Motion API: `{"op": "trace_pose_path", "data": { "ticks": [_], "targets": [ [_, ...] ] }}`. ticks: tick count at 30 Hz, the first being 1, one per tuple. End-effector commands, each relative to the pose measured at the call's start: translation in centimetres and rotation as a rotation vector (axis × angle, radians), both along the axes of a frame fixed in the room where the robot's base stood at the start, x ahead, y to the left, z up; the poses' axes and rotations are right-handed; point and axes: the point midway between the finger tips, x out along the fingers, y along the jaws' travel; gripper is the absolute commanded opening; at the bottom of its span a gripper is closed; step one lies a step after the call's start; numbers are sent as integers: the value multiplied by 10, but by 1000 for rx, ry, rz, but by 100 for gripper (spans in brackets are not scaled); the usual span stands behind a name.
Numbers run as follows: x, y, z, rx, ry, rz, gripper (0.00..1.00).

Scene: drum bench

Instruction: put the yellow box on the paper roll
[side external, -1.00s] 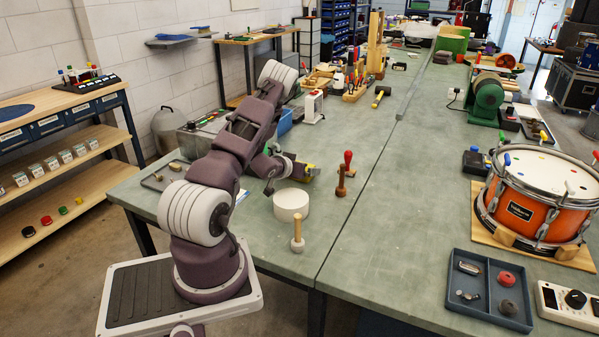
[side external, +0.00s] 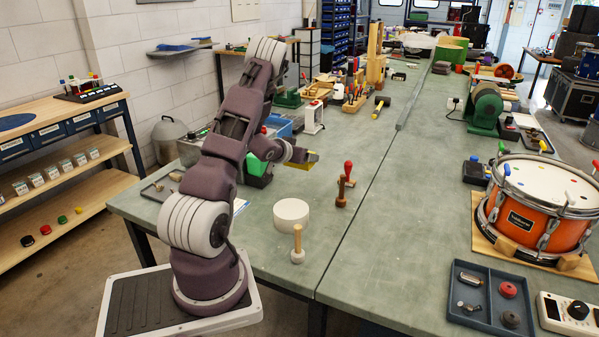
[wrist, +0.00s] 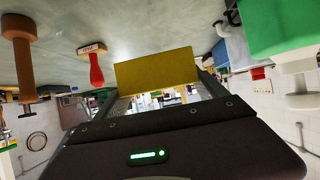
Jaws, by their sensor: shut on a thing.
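The yellow box (side external: 300,165) is gripped at the end of my arm, above the left bench. In the wrist view the yellow box (wrist: 155,68) sits between the fingertips, with its broad face showing. My gripper (side external: 311,156) is shut on it. The paper roll appears to be the squat white cylinder (side external: 291,214) standing upright on the bench, nearer the camera than my gripper and apart from it. Its top is bare. I cannot pick it out in the wrist view.
A wooden-handled stamp (side external: 297,246) stands just in front of the roll. A brown stamp (side external: 341,193) and a red-handled stamp (side external: 348,173) stand right of it. A green-and-dark object (side external: 258,164) is left of my gripper.

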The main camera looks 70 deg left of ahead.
Motion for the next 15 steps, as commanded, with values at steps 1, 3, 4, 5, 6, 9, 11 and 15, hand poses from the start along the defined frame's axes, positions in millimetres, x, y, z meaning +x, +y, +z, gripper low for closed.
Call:
{"op": "trace_pose_path", "data": {
  "ticks": [1, 3, 4, 5, 6, 9, 11, 15],
  "targets": [
    [2, 0, 10, 3, -4, 5, 31],
    [12, 0, 23, 4, -5, 34, 31],
    [18, -1, 30, 3, -5, 58, 30],
    [25, -2, 37, 2, -7, 90, 30],
    [33, -3, 45, 0, -7, 138, 30],
    [45, -11, 62, -3, -3, 276, 30],
    [47, -17, 69, -5, 1, 355, 30],
    [38, -37, 79, -4, 2, 543, 31]
  ]
}}
